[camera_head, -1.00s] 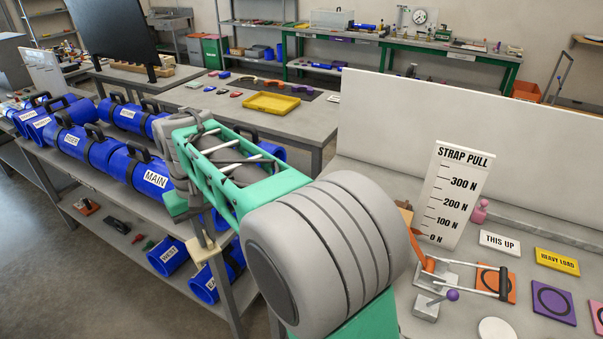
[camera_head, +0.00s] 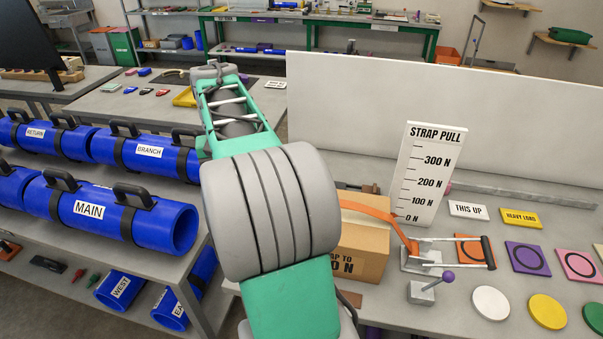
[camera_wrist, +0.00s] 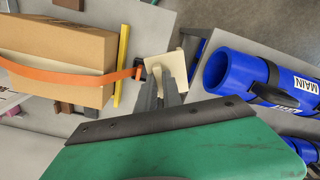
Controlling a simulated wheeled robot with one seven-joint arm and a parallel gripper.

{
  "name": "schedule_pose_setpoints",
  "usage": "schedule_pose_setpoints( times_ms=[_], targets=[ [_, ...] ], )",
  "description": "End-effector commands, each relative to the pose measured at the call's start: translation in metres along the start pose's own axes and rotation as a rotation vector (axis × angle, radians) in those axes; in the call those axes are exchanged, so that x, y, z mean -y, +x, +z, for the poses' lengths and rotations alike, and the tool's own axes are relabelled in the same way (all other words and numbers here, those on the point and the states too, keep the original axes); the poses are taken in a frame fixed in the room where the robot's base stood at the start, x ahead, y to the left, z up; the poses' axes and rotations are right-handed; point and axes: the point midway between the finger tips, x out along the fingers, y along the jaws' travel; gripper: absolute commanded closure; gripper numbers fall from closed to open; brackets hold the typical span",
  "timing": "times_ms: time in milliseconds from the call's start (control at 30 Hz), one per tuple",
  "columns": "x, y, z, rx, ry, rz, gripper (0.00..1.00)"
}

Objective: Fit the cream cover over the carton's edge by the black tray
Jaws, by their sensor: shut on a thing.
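In the wrist view my gripper (camera_wrist: 160,92) is shut on the cream cover (camera_wrist: 176,68), a small angled piece at the fingertips. The cover is apart from the carton (camera_wrist: 62,45), to its right in that view. An orange strap (camera_wrist: 70,76) runs across the carton, ending in a small black piece near my fingers. In the head view the carton (camera_head: 362,252) stands partly behind my arm, with the strap (camera_head: 375,212) over its top. My gripper and the cover are hidden there. I cannot make out the black tray in either view.
A yellow strip (camera_wrist: 122,65) lies beside the carton. A strap tensioner (camera_head: 440,255) and the STRAP PULL scale (camera_head: 428,175) stand right of the carton. Blue pipes (camera_head: 110,208) fill the rack at left. A white panel (camera_head: 450,125) stands behind the bench.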

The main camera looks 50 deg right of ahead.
Motion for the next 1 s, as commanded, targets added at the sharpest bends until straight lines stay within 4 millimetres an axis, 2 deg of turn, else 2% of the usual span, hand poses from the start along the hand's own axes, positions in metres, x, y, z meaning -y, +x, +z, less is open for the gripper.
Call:
schedule_pose_setpoints(
  times_ms=[33, 100, 200, 333, 433, 567, 1000],
  targets=[
    [-0.036, 0.001, -0.005, -0.002, 0.098, 0.000, 1.00],
    [-0.079, 0.000, -0.008, -0.002, 0.217, 0.001, 1.00],
    [-0.128, -0.003, -0.005, -0.002, 0.353, 0.002, 1.00],
    [-0.165, -0.004, 0.001, -0.002, 0.457, 0.002, 1.00],
    [-0.175, -0.004, 0.003, -0.002, 0.486, 0.003, 1.00],
    [-0.175, 0.000, 0.003, -0.001, 0.488, 0.003, 1.00],
    [-0.174, 0.039, 0.003, -0.001, 0.485, 0.003, 1.00]
  ],
)
